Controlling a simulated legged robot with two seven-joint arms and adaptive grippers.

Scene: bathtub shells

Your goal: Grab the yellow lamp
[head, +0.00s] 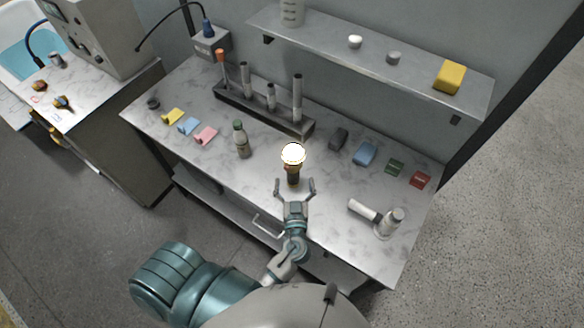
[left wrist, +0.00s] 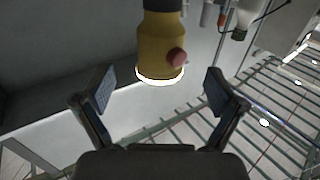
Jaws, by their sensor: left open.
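The yellow lamp (head: 293,172) stands on the grey marbled workbench (head: 240,182) near its front edge, with a glowing white round top. In the left wrist view its yellow body (left wrist: 160,42) with a red button is ahead, between the lines of the two fingers. My left gripper (head: 296,187) is open and empty, just in front of the lamp at the bench edge. In the left wrist view its fingers (left wrist: 158,95) are spread wide, with a gap to the lamp. My right gripper is not in view.
A bottle (head: 241,140) stands left of the lamp. A dark rack (head: 234,100) with upright tubes is behind it. A white-grey device (head: 388,222) is on the right. Small coloured blocks, including a blue one (head: 364,154), lie to the right. A shelf (head: 430,78) hangs above the back.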

